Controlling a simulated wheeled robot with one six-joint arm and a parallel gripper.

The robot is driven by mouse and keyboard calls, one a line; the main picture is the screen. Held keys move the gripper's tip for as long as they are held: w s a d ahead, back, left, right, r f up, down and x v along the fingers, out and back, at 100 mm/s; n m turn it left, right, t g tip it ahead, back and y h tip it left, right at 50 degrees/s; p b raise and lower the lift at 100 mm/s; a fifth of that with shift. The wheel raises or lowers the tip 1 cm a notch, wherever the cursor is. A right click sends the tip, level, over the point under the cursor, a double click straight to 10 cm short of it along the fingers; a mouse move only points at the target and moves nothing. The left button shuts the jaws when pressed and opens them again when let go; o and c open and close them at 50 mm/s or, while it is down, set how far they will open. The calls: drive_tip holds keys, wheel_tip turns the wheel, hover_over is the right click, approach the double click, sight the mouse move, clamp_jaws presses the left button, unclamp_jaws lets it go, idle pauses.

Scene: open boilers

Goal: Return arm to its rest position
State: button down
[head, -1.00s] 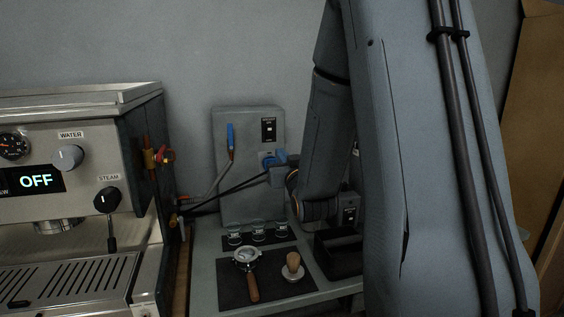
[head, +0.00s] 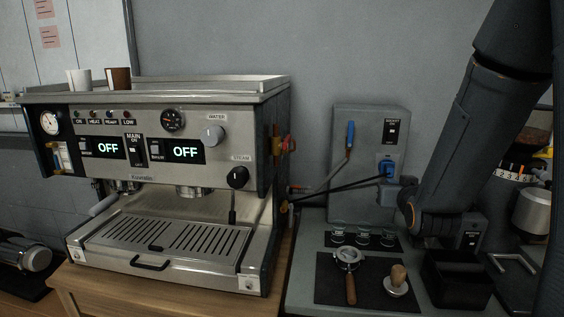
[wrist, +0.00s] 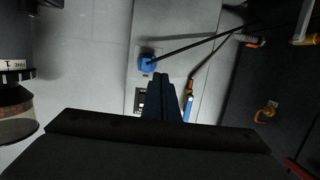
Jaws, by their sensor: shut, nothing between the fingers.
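My arm comes in from the right of the head view and bends down beside the grey socket panel (head: 345,165). My gripper (wrist: 161,77) shows in the wrist view with its dark fingers together and nothing between them. Its tips lie close to the blue plug (wrist: 147,64) in that picture; whether they touch it I cannot tell. In the head view the blue plug (head: 388,167) sits in the panel with a black cable running left to the coffee machine (head: 190,135). The gripper is small and partly hidden there.
A portafilter (head: 347,260) and a tamper (head: 397,281) stand on a dark mat, with a black open box (head: 458,280) to their right. A blue-handled lever (head: 350,135) is on the panel. A grinder (head: 533,210) stands far right, partly behind my arm.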

drive_tip(key=s+a+f+g, duration=0.4)
drive_tip(key=s+g, duration=0.1)
drive_tip(key=s, duration=0.4)
drive_tip(key=s+a+f+n+g+y, duration=0.1)
drive_tip(key=s+a+f+g, duration=0.3)
drive_tip(key=s, duration=0.5)
drive_tip(key=s+a+f+g+y, duration=0.1)
drive_tip(key=s+a+f+g, duration=0.3)
drive_tip(key=s, duration=0.5)
wheel_tip(320, 180, down, 2)
drive_tip(key=shift+a+f+n+g, duration=0.1)
drive_tip(key=shift+a+n+g, duration=0.25)
drive_tip(key=shift+g, duration=0.45)
